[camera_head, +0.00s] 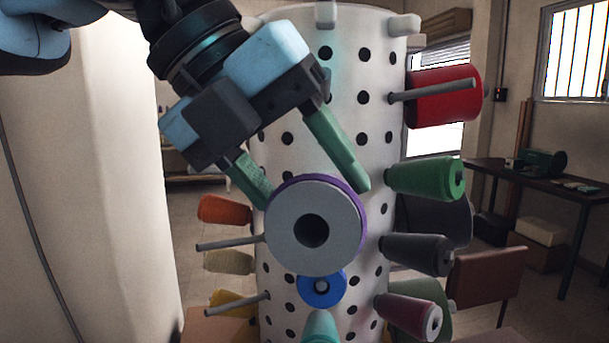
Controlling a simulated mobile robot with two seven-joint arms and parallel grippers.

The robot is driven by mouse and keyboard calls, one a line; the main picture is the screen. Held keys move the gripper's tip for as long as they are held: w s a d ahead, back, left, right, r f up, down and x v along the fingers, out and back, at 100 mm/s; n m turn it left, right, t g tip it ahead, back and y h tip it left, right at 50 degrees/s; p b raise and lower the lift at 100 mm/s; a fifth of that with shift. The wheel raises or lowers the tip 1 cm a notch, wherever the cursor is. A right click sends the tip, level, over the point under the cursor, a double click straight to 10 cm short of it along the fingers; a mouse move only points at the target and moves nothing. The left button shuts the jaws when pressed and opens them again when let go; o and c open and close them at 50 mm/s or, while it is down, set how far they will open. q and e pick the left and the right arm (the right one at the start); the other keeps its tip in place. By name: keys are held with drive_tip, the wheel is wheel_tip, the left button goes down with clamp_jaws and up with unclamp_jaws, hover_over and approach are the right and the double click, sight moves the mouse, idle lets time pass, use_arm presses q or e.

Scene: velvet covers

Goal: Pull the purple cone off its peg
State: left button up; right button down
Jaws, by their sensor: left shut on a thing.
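The purple cone (361,205) faces me end-on in front of the white column. I see its round grey end with a dark centre hole and a thin purple rim; its body behind is hidden. My left gripper (308,190) comes from the upper left, its two green fingers on either side of the cone's upper part, shut on it. No peg shows in the cone's hole; whether a peg is inside behind it I cannot tell. My right gripper is not in view.
The perforated white column (340,75) carries several other cones on pegs: red (445,97), green (427,178), dark grey (418,254) and orange (224,209). A blue one (322,287) sits just below the purple cone. Bare pegs (231,243) stick out nearby.

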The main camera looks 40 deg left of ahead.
sight(299, 216)
use_arm(q)
drive_tip(key=shift+s, duration=0.1)
drive_tip(key=shift+s+d+p, duration=0.2)
drive_tip(key=shift+s+d, duration=0.5)
drive_tip(key=shift+s, duration=0.3)
drive_tip(key=shift+s+d+p, duration=0.15)
drive_tip(key=shift+s+d, duration=0.5)
drive_tip(key=shift+s, duration=0.35)
